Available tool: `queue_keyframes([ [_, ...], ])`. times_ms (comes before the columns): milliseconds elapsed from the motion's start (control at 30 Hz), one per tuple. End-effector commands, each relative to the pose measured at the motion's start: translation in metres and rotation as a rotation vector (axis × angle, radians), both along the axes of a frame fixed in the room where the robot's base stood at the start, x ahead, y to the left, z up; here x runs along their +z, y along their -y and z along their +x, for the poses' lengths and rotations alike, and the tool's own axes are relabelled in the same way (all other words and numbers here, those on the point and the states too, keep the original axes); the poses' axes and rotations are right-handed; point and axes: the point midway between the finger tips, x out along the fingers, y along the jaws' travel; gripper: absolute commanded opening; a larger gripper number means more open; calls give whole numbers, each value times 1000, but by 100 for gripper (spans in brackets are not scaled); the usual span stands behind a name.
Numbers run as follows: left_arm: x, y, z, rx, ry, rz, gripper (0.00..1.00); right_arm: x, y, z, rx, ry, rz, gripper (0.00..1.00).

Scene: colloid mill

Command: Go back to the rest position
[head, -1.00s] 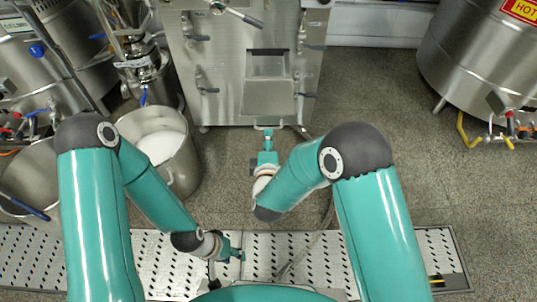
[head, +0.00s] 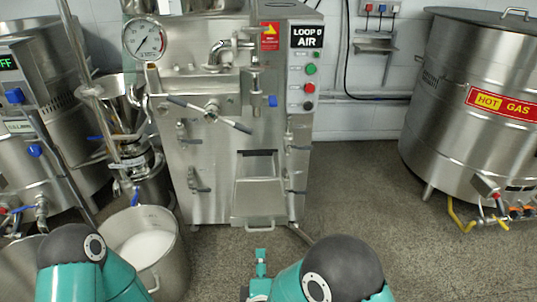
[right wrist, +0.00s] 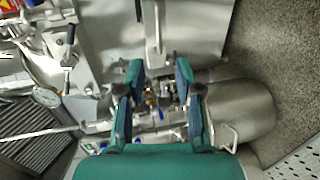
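My right gripper (head: 260,254) shows at the bottom middle of the head view, in front of and apart from the low handle (head: 260,227) of the steel machine (head: 220,150). In the right wrist view its two teal fingers (right wrist: 160,78) stand apart with nothing between them. My left arm shows only as an upper part at the bottom left of the head view; its gripper is out of the picture.
A steel pot (head: 150,272) with white contents stands on the floor left of the machine, near my left arm. A large tank labelled HOT GAS (head: 480,110) stands at the right. The speckled floor (head: 370,200) between machine and tank is clear.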

Motion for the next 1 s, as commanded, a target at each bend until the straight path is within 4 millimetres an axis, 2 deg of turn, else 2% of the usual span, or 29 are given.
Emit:
queue_keyframes([
  [67,0,0,0,0,0,0,40,-3,8,3,-17,-6,0,35],
  [167,0,0,0,0,0,0,40,-10,33,12,-72,-22,2,35],
  [267,0,0,0,0,0,0,40,-23,78,23,-165,-53,4,35],
  [333,0,0,0,0,0,0,40,-36,119,28,-234,-87,5,35],
  [433,0,0,0,0,0,0,40,-73,175,20,-306,-213,68,35],
  [533,0,0,0,0,0,0,40,-122,211,-8,-390,-408,308,35],
  [633,0,0,0,0,0,0,40,-161,220,-47,-493,-605,590,35],
  [733,0,0,0,0,0,0,40,-185,213,-88,-617,-795,848,35],
  [833,0,0,0,0,0,0,40,-197,195,-127,-751,-970,1047,35],
  [1000,0,0,0,0,0,0,40,-202,168,-177,-974,-1185,1235,35],
])
